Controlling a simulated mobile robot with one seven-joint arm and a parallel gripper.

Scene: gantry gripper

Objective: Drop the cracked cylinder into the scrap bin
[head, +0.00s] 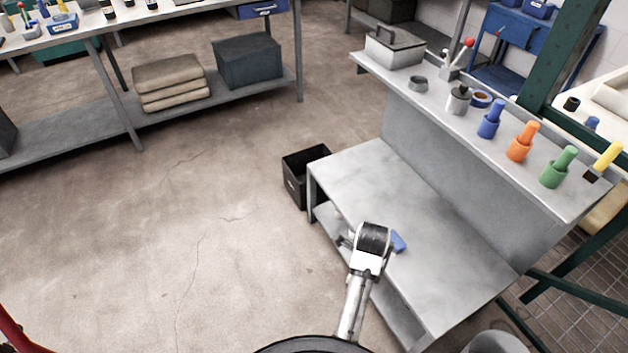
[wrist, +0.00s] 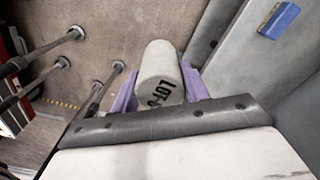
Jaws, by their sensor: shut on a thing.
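My gripper (wrist: 157,88) is shut on a pale grey cylinder (wrist: 160,62), held between two purple finger pads. A black open box (head: 295,182), which looks like the scrap bin, stands on the floor against the bench's far left end, apart from my gripper. I cannot make out the bin in the wrist view.
A small blue block (head: 398,242) lies on the low bench top (head: 440,255), just right of my gripper. A raised shelf (head: 425,105) with coloured pegs runs along the right. A grey bucket (head: 497,344) stands at bottom right. The floor (head: 140,240) at left is clear.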

